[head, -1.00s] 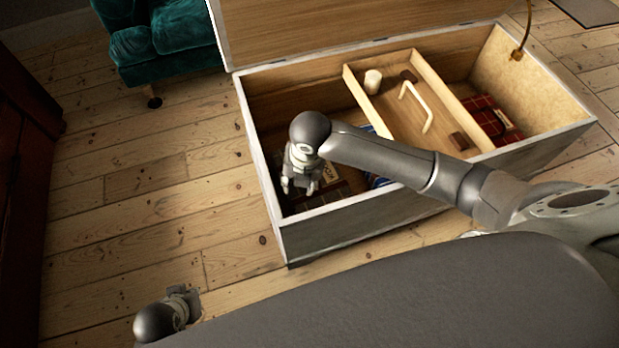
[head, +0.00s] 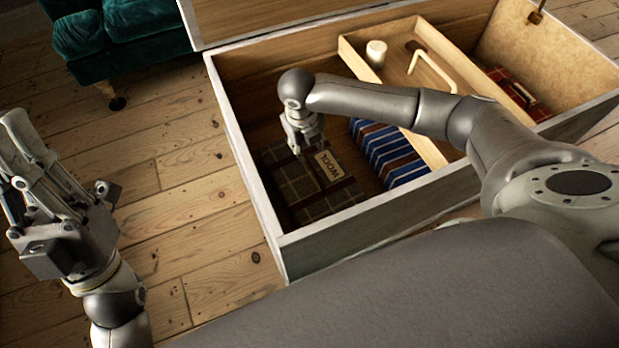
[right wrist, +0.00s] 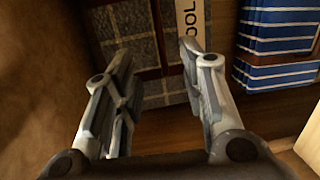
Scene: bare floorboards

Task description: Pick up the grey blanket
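The grey blanket is a folded, dark grey plaid bundle (head: 300,193) with a pale label reading WOOL. It lies flat in the left compartment of the open chest (head: 255,190). My right gripper (head: 303,146) is over the blanket's far edge, pointing down into the chest. In the right wrist view, the right gripper (right wrist: 160,95) has its fingers wide apart with nothing between them. The plaid cloth (right wrist: 130,45) and its label lie beyond the fingertips. My left gripper (head: 62,155) is raised over the floor at the left, fingers spread and empty.
A blue striped folded cloth (head: 385,152) lies right of the blanket. A wooden tray (head: 437,125) with a white candle (head: 376,54) and a handle spans the chest. A red plaid item (head: 515,88) is at the right. A green armchair (head: 130,30) stands behind.

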